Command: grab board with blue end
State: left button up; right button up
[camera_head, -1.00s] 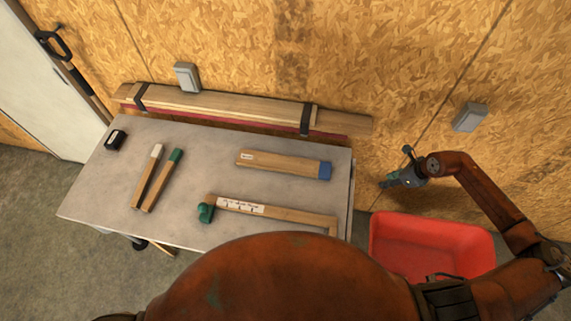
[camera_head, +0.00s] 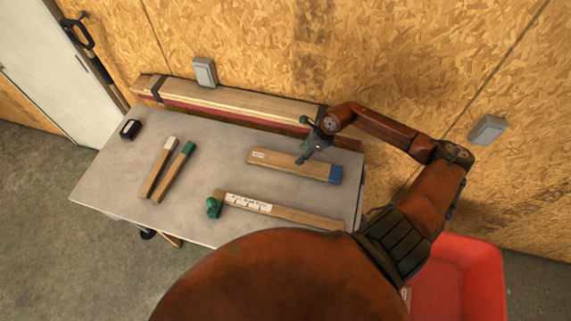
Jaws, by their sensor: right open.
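The board with the blue end (camera_head: 280,162) lies flat on the grey table (camera_head: 215,220), its blue end (camera_head: 336,174) toward the right edge and a small white label near its left end. My right gripper (camera_head: 304,158) is open and hangs over the board, a little left of the blue end. It partly covers the board's far edge. I cannot tell whether its fingers touch the wood.
A white-ended stick (camera_head: 158,170) and a green-ended stick (camera_head: 174,172) lie left. Strapped planks (camera_head: 230,104) are behind the table. A red bin (camera_head: 470,285) is at lower right.

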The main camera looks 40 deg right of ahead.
aim_at(294, 165)
jog(key=o, duration=0.3)
jog(key=shift+x, duration=0.9)
jog(key=o, duration=0.4)
jog(key=x, duration=0.1)
jog(key=p+x, duration=0.1)
jog(key=x, duration=0.2)
jog(key=shift+s+a+f+p, duration=0.2)
jog(key=shift+s+a+p, duration=0.1)
jog(key=shift+s+p, duration=0.1)
jog(key=shift+w+f, duration=0.2)
jog(key=shift+f, duration=0.3)
jog(key=shift+c, duration=0.6)
jog(key=c, duration=1.4)
